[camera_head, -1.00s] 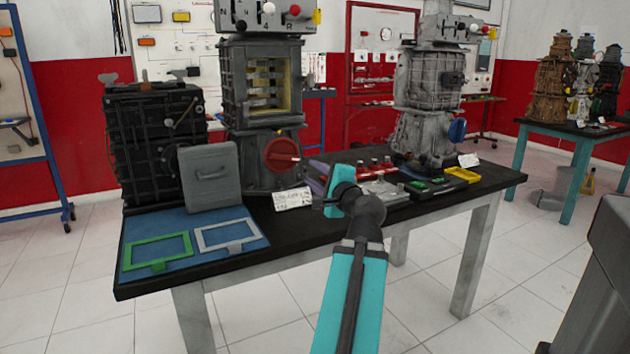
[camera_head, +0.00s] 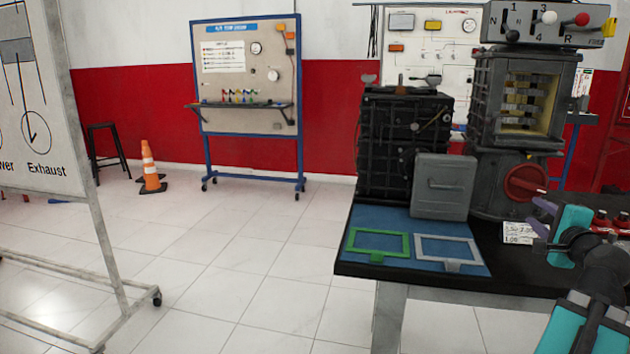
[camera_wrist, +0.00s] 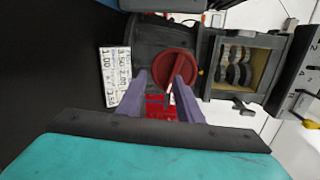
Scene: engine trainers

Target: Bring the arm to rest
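My arm (camera_head: 590,270) enters at the lower right of the head view, in front of the black table. My gripper (camera_head: 542,216) has purple fingers, which point toward the grey gearbox stand with the red round knob (camera_head: 525,182). In the wrist view my gripper (camera_wrist: 158,82) has its two fingers apart with nothing visible held between them. The red knob (camera_wrist: 173,68) shows ahead of the fingertips. A red patch shows between the fingers, too small to identify. I cannot tell the exact gap to the gearbox.
The black table (camera_head: 355,269) carries a black engine block (camera_head: 400,140), a grey panel (camera_head: 443,187), a blue mat (camera_head: 395,217) with green and grey frames, and a price card (camera_head: 518,233). A whiteboard (camera_head: 40,120) stands at left. Open tiled floor lies between, with a cone (camera_head: 150,168) behind.

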